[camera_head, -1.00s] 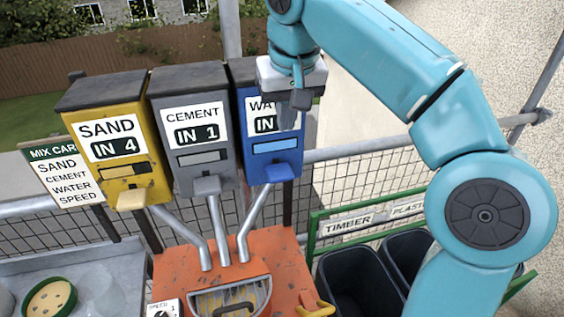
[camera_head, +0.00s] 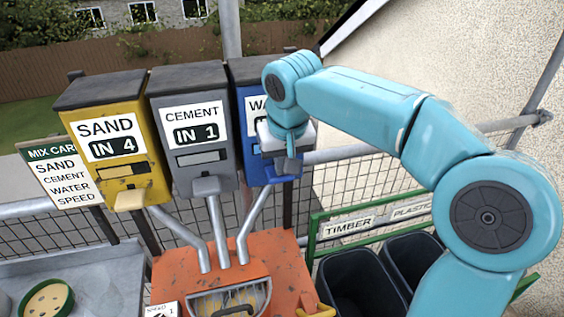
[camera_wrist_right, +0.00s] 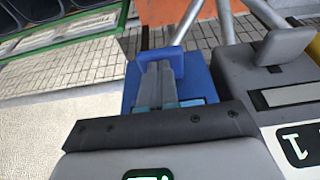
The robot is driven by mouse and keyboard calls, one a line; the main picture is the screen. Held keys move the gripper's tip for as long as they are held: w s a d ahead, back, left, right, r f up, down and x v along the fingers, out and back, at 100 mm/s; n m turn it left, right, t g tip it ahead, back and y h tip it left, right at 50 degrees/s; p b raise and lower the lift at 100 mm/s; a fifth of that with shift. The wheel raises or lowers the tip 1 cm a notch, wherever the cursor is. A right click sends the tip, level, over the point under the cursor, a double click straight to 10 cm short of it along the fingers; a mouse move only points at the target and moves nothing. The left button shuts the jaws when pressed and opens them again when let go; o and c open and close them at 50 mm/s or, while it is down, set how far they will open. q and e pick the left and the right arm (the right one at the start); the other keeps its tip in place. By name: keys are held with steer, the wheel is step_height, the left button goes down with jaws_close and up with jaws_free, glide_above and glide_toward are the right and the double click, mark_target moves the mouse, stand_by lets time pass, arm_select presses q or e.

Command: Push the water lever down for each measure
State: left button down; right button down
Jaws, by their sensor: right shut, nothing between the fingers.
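The blue water dispenser (camera_head: 243,118) stands at the right end of the row, with its sign and count mostly hidden behind my right arm. Its blue lever (camera_head: 260,174) sticks out at the bottom front, partly covered by my right gripper (camera_head: 290,168). My right gripper is shut and empty, pointing down at the lever. In the right wrist view the shut fingers (camera_wrist_right: 158,72) lie over the blue lever (camera_wrist_right: 177,59); I cannot tell whether they touch it. My left gripper is not in view.
Left of the water dispenser stand a grey cement dispenser (camera_head: 192,125) reading IN 1 and a yellow sand dispenser (camera_head: 111,143) reading IN 4. Pipes run down to an orange mixer (camera_head: 283,262). A mix card (camera_head: 61,177) is at the left. Dark bins (camera_head: 352,280) are at the right.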

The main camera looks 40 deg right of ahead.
step_height(320, 180, down, 4)
steer(key=b, duration=0.3)
steer(key=shift+r, duration=0.15)
steer(key=shift+s+a, duration=0.15)
step_height(320, 180, up, 5)
steer(key=p, duration=0.5)
steer(key=v, duration=0.9)
steer(key=shift+r+b, duration=0.25)
steer(key=shift+b, duration=0.1)
